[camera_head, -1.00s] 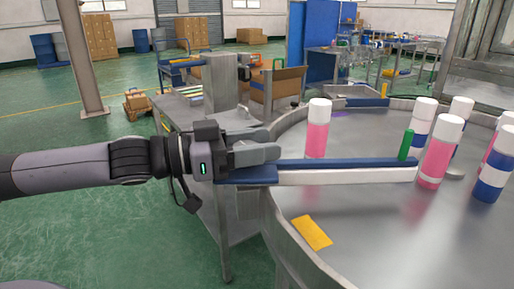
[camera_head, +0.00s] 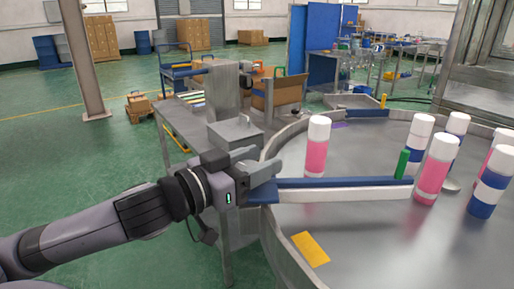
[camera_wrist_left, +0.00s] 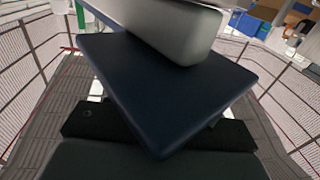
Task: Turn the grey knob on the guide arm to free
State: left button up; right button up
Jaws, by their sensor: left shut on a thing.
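The guide arm (camera_head: 340,190) is a long bar with a blue top and white side, reaching over the round table. A green post (camera_head: 401,164) stands near its right end. My left gripper (camera_head: 258,165) is at the arm's left end, above its blue end plate (camera_head: 262,198), shut on the grey knob. The fingers hide the knob in the head view, so its setting does not show. In the left wrist view the dark blue plate (camera_wrist_left: 165,90) fills the middle, with a light grey rounded piece across it. My right gripper is not in view.
A pink bottle with a white cap (camera_head: 317,146) stands behind the guide arm. Several pink or blue bottles stand to the right. A yellow plate (camera_head: 310,248) lies on the round table (camera_head: 400,240) in front. A grey box (camera_head: 236,133) stands behind my gripper.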

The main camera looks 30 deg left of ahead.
pick_arm(q)
jog(key=shift+r+n+y+p, duration=0.3)
jog(key=shift+n+y+p, duration=0.1)
jog(key=shift+y, duration=0.2)
jog(key=shift+f+n+t+y+p, duration=0.1)
jog(key=shift+n+t+y+p, duration=0.2)
jog(key=shift+n+y+p, duration=0.35)
jog(key=shift+a+f+n+y+p, duration=0.15)
jog(key=shift+n+y+p, duration=0.35)
jog(key=shift+y, duration=0.55)
jog(key=shift+a+n+y, duration=0.1)
jog(key=shift+n+y, duration=0.45)
jog(key=shift+y, duration=0.25)
jog(key=shift+a+f+n+y, duration=0.15)
jog(key=shift+n+y, duration=0.65)
jog(key=shift+y, duration=0.4)
jog(key=shift+a+n+y, duration=0.1)
jog(key=shift+n+y, duration=0.2)
jog(key=shift+y, duration=0.5)
jog(key=o, duration=1)
jog(key=shift+c, duration=0.2)
